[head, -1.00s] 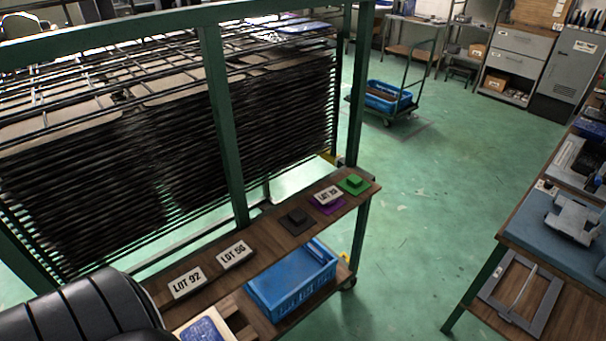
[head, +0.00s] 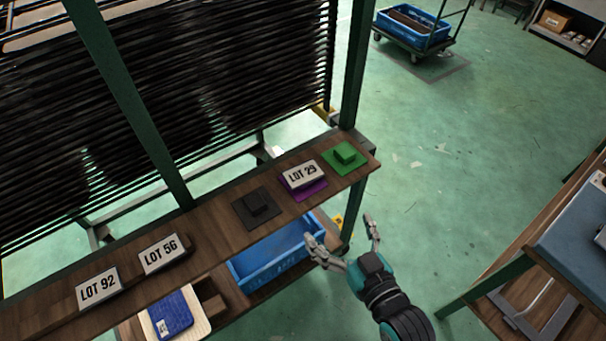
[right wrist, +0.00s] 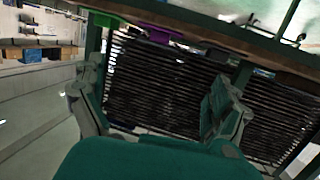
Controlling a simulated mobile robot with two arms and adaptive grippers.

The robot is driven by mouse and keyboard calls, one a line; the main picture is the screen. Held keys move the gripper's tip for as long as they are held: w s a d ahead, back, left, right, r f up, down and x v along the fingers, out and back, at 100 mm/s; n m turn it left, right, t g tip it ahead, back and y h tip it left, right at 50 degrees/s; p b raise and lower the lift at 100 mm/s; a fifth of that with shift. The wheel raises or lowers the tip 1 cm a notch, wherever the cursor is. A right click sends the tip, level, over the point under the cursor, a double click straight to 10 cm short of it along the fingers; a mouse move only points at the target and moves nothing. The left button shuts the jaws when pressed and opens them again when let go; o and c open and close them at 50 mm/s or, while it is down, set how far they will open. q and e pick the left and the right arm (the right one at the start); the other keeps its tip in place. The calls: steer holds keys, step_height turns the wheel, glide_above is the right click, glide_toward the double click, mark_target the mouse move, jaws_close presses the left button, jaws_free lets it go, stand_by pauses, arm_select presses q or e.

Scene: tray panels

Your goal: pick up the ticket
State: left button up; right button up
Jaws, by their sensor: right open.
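Three white tickets with black print stand along the wooden shelf (head: 215,235). The LOT 92 ticket (head: 98,290) and the LOT 56 ticket (head: 161,254) are at the left. The LOT 29 ticket (head: 302,175) is on a purple pad (head: 313,191) further right. My right gripper (head: 340,229) is open and empty, in front of the shelf's right part and apart from the tickets. Its spread fingers also show in the right wrist view (right wrist: 150,90), with no ticket face readable there. My left gripper is not in view.
A dark pad with a block (head: 256,207) and a green pad with a block (head: 345,157) flank the LOT 29 ticket. A blue crate (head: 268,262) sits below the shelf. Rack posts rise behind it. A workbench (head: 570,215) stands at right, with open floor between.

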steer(key=p, duration=0.1)
glide_toward(304, 176)
steer(key=shift+x, duration=2.1)
steer(key=p+x, duration=0.1)
steer(key=x, duration=0.3)
steer(key=shift+w, duration=0.25)
steer(key=shift+w+a+f, duration=0.1)
steer(key=shift+w, duration=0.1)
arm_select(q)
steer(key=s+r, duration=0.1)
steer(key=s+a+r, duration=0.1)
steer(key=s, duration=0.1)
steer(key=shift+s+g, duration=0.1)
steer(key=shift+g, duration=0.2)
arm_select(e)
steer(key=shift+c, duration=0.4)
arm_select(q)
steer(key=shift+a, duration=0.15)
arm_select(e)
steer(key=c, duration=0.7)
